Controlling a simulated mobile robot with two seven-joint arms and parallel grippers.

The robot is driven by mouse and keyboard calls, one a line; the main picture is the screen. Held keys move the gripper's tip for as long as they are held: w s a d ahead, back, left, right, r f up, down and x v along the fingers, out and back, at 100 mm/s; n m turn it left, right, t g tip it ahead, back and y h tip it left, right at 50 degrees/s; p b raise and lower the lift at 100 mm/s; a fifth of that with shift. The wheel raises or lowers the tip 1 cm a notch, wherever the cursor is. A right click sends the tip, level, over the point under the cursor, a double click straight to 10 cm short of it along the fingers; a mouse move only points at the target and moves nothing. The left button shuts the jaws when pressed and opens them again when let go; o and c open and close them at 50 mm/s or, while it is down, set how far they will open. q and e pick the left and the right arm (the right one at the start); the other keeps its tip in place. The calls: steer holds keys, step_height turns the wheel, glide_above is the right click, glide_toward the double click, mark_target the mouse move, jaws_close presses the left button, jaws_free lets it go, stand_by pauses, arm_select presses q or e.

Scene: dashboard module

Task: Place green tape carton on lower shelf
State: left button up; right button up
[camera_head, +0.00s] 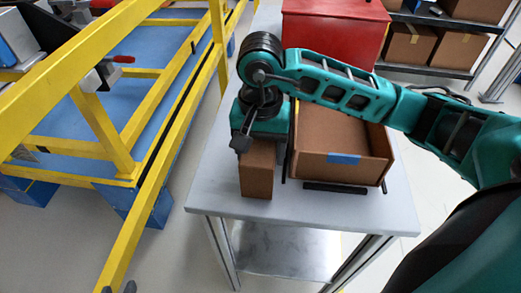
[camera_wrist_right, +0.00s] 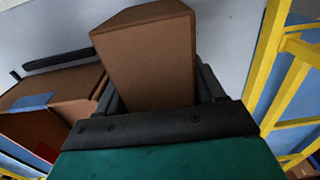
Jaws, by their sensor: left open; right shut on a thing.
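A plain brown carton (camera_head: 257,170) stands upright at the left of the grey table's top. My right gripper (camera_head: 262,137) is over it from above, its fingers on both sides. In the right wrist view the carton (camera_wrist_right: 150,55) is between the fingers of the right gripper (camera_wrist_right: 158,88), which is shut on it. No green tape shows on its visible faces. Whether its base touches the table is unclear. The lower shelf (camera_head: 285,250) under the tabletop shows partly and looks bare. Two dark tips of my left gripper (camera_head: 118,289) show apart at the bottom edge; the rest is out of view.
An open brown bin (camera_head: 340,170) with blue tape stands right beside the carton. A red box (camera_head: 335,25) is at the table's back. A yellow frame (camera_head: 150,150) runs along the left. Shelves with more cartons (camera_head: 408,45) stand behind. The table's front strip (camera_head: 300,203) is clear.

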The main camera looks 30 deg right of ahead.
steer(key=shift+f, duration=0.2)
steer(key=shift+f+b, duration=0.15)
steer(key=shift+b, duration=0.2)
steer(key=o, duration=1.4)
